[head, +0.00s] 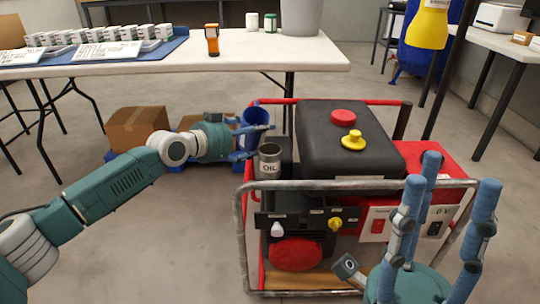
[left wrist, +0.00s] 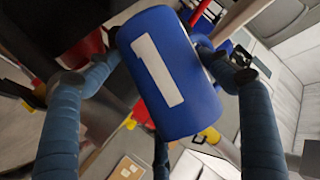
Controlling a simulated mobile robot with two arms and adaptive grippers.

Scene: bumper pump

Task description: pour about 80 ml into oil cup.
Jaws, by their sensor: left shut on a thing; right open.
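The oil cup (head: 269,162) is a grey open cylinder with a white label, at the left front corner of the generator. My left gripper (head: 252,136) is shut on a blue container (head: 256,114) just behind and above the oil cup. In the left wrist view the blue container (left wrist: 172,75) shows a white "1" between the fingers. Its dark opening shows in the head view; its contents and any stream cannot be made out. The container looks near upright or slightly tilted. My right gripper (head: 437,225) is open and empty, fingers up, in front of the generator's right side.
The generator has a black tank (head: 350,160), red cap (head: 343,117), yellow cap (head: 353,140) and grey tube frame (head: 240,225). A white table (head: 200,62) behind holds small boxes and an orange device (head: 212,40). Cardboard boxes (head: 136,128) stand behind my left arm.

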